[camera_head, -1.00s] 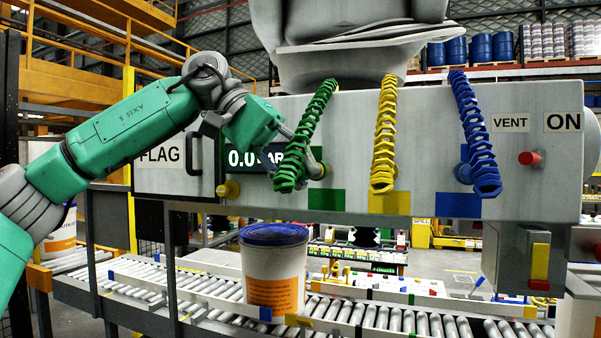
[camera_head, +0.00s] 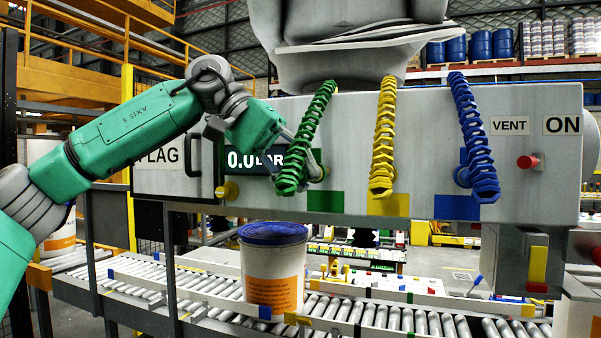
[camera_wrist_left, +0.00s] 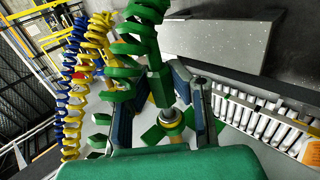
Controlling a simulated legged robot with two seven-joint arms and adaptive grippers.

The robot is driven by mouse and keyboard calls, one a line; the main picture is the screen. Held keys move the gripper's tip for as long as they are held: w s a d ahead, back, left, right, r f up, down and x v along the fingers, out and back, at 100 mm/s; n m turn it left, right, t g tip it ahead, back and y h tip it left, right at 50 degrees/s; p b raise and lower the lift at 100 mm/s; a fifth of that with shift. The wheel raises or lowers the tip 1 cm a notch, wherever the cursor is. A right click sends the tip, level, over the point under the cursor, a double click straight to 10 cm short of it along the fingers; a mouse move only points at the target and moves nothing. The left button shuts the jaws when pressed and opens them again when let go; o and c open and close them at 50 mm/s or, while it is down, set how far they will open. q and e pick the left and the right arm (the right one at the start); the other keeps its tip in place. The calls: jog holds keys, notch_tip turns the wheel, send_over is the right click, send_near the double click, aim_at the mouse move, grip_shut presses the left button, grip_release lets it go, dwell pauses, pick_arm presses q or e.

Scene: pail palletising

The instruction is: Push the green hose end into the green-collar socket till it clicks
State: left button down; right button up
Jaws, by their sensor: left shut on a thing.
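The green hose (camera_head: 318,118) hangs down the front of the grey machine, and its ribbed lower part is beside my left gripper (camera_head: 304,158). In the left wrist view the gripper (camera_wrist_left: 165,108) is shut on the green hose end (camera_wrist_left: 160,86), which lies between its two dark fingers. The green-collar socket (camera_head: 319,172) is on the machine face, partly hidden by the hose and gripper. In the left wrist view a round fitting with a yellow ring and green around it (camera_wrist_left: 171,121) shows just beyond the hose end. I cannot tell whether they touch. My right gripper is out of view.
The yellow hose (camera_head: 385,130) and blue hose (camera_head: 472,130) hang to the right. A black handle and pressure display (camera_head: 250,160) are close on the left. A white pail with a blue lid (camera_head: 273,265) stands on the roller conveyor (camera_head: 340,308) below.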

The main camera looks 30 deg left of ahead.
pick_arm(q)
jog(key=shift+w+a+p, duration=0.15)
jog(key=shift+w+p, duration=0.25)
jog(key=shift+w, duration=0.15)
jog(key=c, duration=1.4)
grip_release()
jog(key=shift+w, duration=0.1)
jog(key=shift+c, duration=0.2)
jog(key=shift+a, duration=0.1)
jog(key=v, duration=1.2)
jog(key=shift+f, duration=0.1)
